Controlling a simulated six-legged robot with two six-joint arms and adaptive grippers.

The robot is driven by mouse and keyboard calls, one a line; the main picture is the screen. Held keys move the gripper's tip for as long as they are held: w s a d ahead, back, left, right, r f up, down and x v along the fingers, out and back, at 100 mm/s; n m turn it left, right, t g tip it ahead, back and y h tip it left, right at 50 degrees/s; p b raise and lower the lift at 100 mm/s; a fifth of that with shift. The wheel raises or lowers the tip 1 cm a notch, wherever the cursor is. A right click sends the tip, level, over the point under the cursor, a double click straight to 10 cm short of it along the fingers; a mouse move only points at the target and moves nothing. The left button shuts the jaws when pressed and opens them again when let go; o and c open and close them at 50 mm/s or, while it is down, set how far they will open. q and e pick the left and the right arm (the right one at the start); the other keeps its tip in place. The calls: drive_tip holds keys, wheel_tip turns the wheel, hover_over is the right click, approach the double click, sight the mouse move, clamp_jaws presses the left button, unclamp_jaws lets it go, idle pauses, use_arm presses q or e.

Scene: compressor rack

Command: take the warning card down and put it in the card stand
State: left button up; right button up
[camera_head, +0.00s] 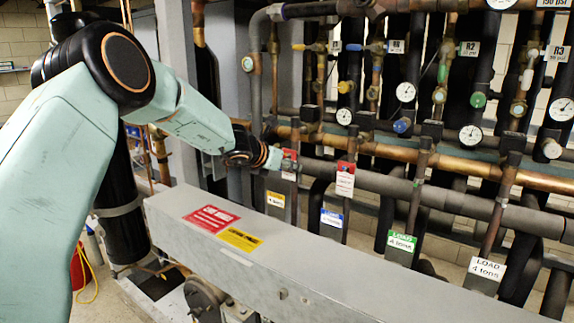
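A red-and-white card (345,179) hangs on a vertical pipe right of the picture's middle. A second, smaller red-and-white card (289,165) is just left of it, right beside the tip of my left gripper (270,158). I cannot tell from the picture which one is the warning card. My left arm reaches in from the left, and its gripper is seen end-on and small. I cannot tell whether its fingers are open or touch the near card. I cannot make out a card stand. My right gripper is not in view.
A long grey metal box (330,275) with red and yellow stickers runs across the front, below my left gripper. Behind are dense pipes with gauges (405,92) and valves. Coloured load labels (401,242) hang on the pipes. A yellow hose (92,275) lies at lower left.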

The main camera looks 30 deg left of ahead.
use_arm(q)
drive_tip(key=shift+w+d+f, duration=0.15)
drive_tip(key=shift+w+d, duration=0.05)
drive_tip(key=shift+w, duration=0.15)
drive_tip(key=shift+c, duration=0.9)
drive_tip(key=shift+s+r+p, duration=0.1)
drive_tip(key=shift+r+p, duration=0.2)
drive_tip(key=shift+r, duration=0.15)
drive_tip(key=s+b, duration=0.3)
drive_tip(key=shift+s+a+r, duration=0.2)
